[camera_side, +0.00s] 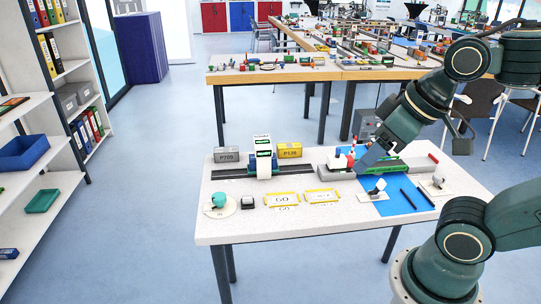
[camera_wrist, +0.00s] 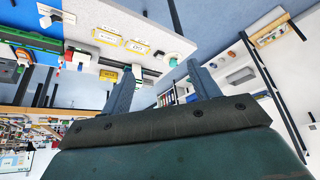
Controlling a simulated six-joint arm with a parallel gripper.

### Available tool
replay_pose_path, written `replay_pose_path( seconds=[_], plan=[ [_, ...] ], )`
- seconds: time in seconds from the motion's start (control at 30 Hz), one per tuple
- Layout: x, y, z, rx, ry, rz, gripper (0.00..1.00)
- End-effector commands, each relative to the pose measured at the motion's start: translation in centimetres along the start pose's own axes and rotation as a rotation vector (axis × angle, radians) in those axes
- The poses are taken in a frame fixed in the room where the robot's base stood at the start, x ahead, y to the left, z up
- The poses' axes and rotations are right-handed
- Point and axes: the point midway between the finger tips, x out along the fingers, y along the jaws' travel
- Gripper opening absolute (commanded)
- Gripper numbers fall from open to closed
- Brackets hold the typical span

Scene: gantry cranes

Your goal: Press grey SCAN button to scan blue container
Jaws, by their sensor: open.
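A white gantry crane (camera_side: 263,155) stands on a dark track, with a grey P709 box (camera_side: 227,154) and a yellow P136 box (camera_side: 289,150) behind. Small white-based pieces (camera_side: 376,190) and dark rods (camera_side: 408,199) lie on the mat.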

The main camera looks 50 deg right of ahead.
Motion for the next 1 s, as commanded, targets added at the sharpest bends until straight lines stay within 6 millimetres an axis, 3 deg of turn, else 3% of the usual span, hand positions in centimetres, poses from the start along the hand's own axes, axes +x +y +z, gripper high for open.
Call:
replay_pose_path(
  seconds=[0.33, 0.6, 0.67, 1.0],
  plan=[
    [0.0, 0.0, -0.01, 0.0, 0.0, 0.0, 0.61],
    [0.0, 0.0, -0.01, 0.0, 0.0, 0.0, 0.08],
    [0.0, 0.0, -0.01, 0.0, 0.0, 0.0, 0.0],
    [0.0, 0.0, -0.01, 0.0, 0.0, 0.0, 0.0]
  ],
)
